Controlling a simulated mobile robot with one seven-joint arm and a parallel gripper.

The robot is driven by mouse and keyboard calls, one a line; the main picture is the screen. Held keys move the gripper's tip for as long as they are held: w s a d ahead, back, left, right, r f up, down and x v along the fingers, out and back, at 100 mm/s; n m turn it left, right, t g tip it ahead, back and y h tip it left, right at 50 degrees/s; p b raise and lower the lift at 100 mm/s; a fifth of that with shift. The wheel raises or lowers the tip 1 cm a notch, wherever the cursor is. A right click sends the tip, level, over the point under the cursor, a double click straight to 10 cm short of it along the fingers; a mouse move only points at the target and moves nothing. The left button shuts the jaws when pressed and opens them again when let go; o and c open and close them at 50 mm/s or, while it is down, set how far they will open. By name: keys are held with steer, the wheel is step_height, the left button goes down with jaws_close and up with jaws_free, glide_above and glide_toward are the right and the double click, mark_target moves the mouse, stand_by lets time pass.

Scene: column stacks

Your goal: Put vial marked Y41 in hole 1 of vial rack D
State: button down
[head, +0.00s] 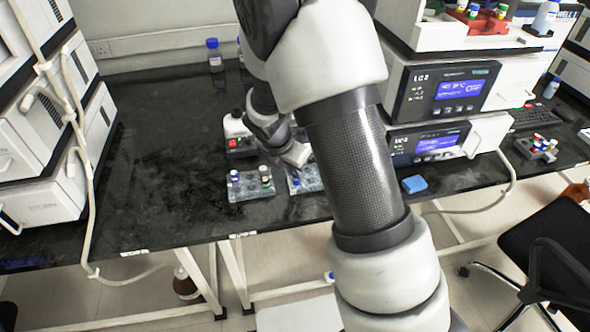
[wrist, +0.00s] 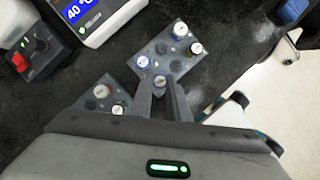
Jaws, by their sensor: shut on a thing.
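My gripper (wrist: 160,92) is shut on a white-capped vial (wrist: 160,81), which sits between its fingertips over the near part of a grey vial rack (wrist: 163,48). Whether the vial is in a hole or above it I cannot tell. Other capped vials stand in this rack: a blue-ringed one (wrist: 143,61) and two at the far end (wrist: 180,30). A second rack (wrist: 85,101) lies to the lower left, partly hidden by my gripper. In the head view the racks stand side by side, left (head: 250,190) and right (head: 308,184). Cap marks and rack letters are unreadable.
A device with a red knob (head: 235,143) and a display unit (wrist: 98,15) stand beside the racks. A blue block (head: 414,184) lies to the right, near the bench's front edge. A blue-capped bottle (head: 214,55) stands at the back. The bench's left side is clear.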

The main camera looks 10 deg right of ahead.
steer(key=shift+f, duration=0.2)
steer(key=shift+f+b, duration=0.35)
steer(key=c, duration=1.6)
jaws_free()
steer(key=shift+o, duration=0.4)
steer(key=shift+o, duration=1.2)
